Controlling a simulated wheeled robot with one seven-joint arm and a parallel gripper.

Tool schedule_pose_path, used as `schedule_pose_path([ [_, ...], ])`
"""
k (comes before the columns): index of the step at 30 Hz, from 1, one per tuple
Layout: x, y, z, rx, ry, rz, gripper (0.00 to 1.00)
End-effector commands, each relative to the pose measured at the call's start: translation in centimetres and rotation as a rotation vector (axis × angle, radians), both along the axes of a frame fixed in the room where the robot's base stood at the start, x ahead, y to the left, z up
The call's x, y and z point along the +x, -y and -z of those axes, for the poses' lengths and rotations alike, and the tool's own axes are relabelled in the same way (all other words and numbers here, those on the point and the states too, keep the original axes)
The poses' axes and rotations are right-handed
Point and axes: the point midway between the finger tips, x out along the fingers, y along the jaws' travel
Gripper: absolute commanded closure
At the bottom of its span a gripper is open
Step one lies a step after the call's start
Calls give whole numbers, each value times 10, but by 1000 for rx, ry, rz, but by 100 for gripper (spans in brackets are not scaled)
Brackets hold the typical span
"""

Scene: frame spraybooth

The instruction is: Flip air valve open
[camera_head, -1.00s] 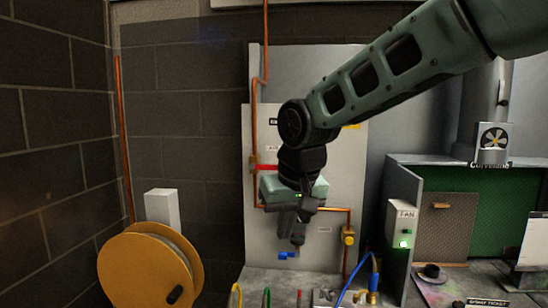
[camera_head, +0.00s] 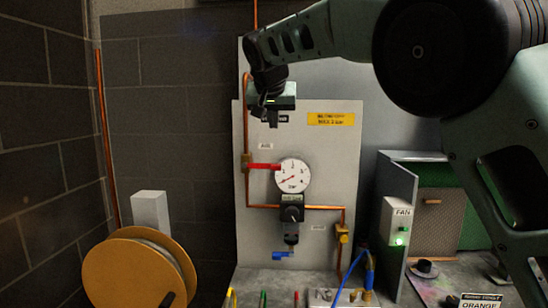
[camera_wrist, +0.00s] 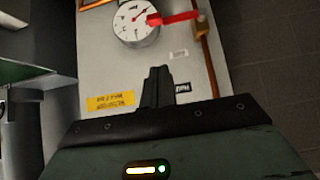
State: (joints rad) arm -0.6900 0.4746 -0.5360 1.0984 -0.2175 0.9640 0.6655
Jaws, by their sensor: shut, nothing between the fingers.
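The air valve (camera_head: 246,163) is a brass body on the vertical copper pipe at the panel's left side. Its red lever handle (camera_head: 264,166) points right, across the pipe, toward the pressure gauge. In the wrist view the red handle (camera_wrist: 177,18) shows at the top, partly in front of the gauge's edge. My gripper (camera_head: 273,122) is shut and empty, pointing down above the handle, near the top of the panel. Its closed fingers (camera_wrist: 157,72) show in the wrist view, apart from the handle.
A round white pressure gauge (camera_head: 292,176) sits right of the handle, with a black regulator (camera_head: 291,214) below. A yellow sign (camera_head: 331,119) is at the panel's upper right. A blue handle (camera_head: 283,256) and a yellow reel (camera_head: 138,274) are lower. A FAN box (camera_head: 397,222) stands right.

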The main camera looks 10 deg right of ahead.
Motion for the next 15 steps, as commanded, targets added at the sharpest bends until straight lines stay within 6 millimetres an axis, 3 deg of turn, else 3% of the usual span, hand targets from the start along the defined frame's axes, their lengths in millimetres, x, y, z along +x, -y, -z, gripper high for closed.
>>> schedule_pose_path([
  [8,8,3,8,0,-3,0,100],
  [15,38,13,38,-2,-5,1,100],
])
